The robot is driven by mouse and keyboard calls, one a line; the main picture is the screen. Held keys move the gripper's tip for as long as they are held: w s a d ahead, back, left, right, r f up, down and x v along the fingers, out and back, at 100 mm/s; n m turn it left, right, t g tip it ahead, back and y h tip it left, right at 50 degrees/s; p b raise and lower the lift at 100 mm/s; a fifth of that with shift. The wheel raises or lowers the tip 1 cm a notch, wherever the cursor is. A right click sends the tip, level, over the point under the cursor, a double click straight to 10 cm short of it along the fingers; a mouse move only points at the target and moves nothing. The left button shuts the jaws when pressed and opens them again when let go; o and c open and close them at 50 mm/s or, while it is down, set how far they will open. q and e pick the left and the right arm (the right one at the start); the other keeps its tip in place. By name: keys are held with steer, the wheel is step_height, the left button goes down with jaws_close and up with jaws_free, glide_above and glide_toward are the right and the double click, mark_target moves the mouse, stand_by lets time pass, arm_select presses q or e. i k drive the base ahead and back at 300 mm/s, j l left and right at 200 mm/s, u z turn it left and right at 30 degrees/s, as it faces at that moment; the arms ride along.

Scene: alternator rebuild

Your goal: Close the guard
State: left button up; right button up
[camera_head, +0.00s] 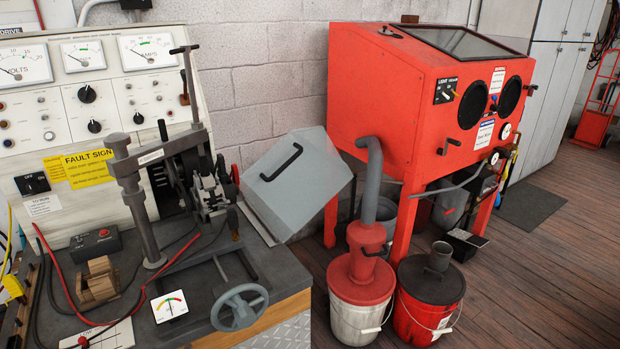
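The guard (307,195) is a grey sheet-metal box with a black bar handle (281,163) on its face. It is tilted over to the right, at the right edge of the test bench, and stands open beside the clamp mechanism (212,190). The mechanism is uncovered. The guard's hinge side is hard to make out. Neither of my grippers shows in the head view.
The bench top (199,284) carries a handwheel (240,307), a vertical post (139,215), a small meter (169,306), cables and a wooden block (97,283). A red blasting cabinet (424,110) and two buckets (359,317) stand right of the guard.

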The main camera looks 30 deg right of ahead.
mark_target(326, 157)
steer(key=z, duration=0.85)
